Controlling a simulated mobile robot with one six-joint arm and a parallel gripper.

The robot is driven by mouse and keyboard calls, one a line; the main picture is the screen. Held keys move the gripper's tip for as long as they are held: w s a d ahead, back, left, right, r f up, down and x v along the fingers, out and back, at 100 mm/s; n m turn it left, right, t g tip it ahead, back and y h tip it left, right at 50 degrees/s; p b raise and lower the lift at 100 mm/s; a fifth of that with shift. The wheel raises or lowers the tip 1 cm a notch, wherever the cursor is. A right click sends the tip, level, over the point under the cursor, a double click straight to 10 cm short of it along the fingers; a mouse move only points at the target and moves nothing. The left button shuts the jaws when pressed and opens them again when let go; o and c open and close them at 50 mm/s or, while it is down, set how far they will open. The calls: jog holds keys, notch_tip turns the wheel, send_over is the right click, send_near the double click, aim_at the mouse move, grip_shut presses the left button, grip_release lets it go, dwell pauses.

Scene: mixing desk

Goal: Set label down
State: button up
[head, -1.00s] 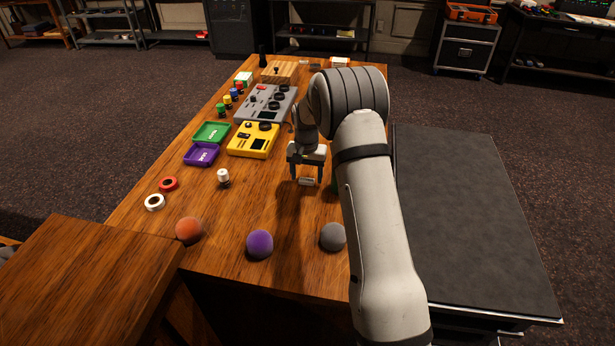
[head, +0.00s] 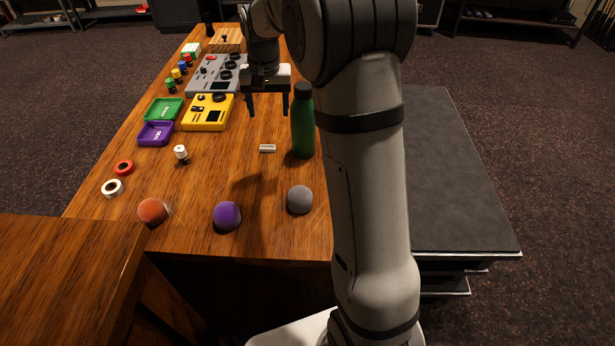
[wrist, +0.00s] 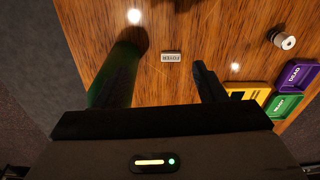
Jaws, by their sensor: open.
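The label (head: 267,148) is a small white strip lying flat on the wooden desk, left of the green bottle. In the wrist view the label (wrist: 171,57) shows dark lettering and lies on bare wood beyond the fingertips. My gripper (head: 268,110) is open and empty, raised above the desk behind the label in the head view. In the wrist view one finger of my gripper (wrist: 165,65) is at the right, and the dark green bottle (wrist: 115,75) covers the left side. Nothing is between the fingers.
The green bottle (head: 303,130) stands close to the label and my arm. A yellow box (head: 208,113), a purple tray (head: 155,133) and a green tray (head: 163,109) are to the left. Orange, purple (head: 227,216) and grey (head: 299,199) balls line the front. Bare wood surrounds the label.

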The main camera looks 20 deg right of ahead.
jog(key=s+r+n+t, duration=0.1)
jog(key=s+n+t, duration=0.1)
jog(key=s, duration=2.7)
jog(key=shift+s+d+r+n, duration=0.25)
jog(key=shift+s+r+n, duration=0.1)
jog(key=shift+n, duration=0.35)
jog(key=shift+w, duration=0.15)
dwell(4.2)
